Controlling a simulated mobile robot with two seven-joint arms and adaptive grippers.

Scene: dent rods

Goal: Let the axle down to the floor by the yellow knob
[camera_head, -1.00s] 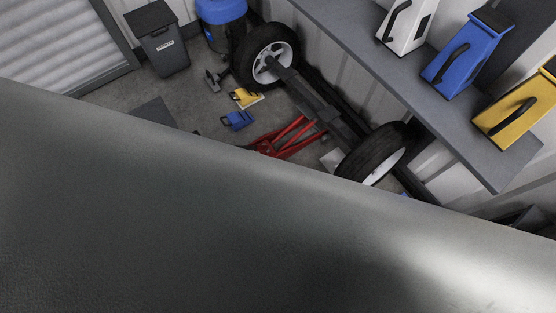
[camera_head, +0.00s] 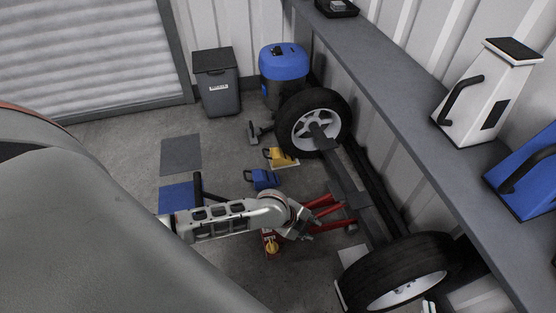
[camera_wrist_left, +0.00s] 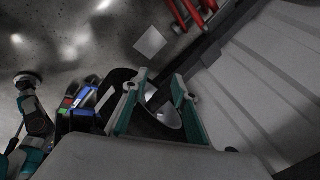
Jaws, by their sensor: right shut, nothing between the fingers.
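The dark axle (camera_head: 340,178) runs between the far wheel (camera_head: 313,122) and the near wheel (camera_head: 395,275). The red jack (camera_head: 322,208) stands under its middle; its red bars also show in the left wrist view (camera_wrist_left: 196,14). The yellow knob (camera_head: 272,247) sits low on the near side of the jack. My left gripper (camera_head: 306,234) is beside the jack, right of the knob; contact cannot be told. In the left wrist view its fingers (camera_wrist_left: 155,98) are apart, with a dark tyre seen beyond them. My right gripper (camera_head: 428,306) barely shows at the bottom edge, before the near wheel.
A blue chock (camera_head: 263,179) and a yellow chock (camera_head: 281,157) lie on the floor. A grey bin (camera_head: 217,85) and a blue-topped vacuum (camera_head: 284,65) stand behind. A shelf (camera_head: 400,110) overhangs along the wall. A pale plate (camera_head: 352,254) lies by the near wheel.

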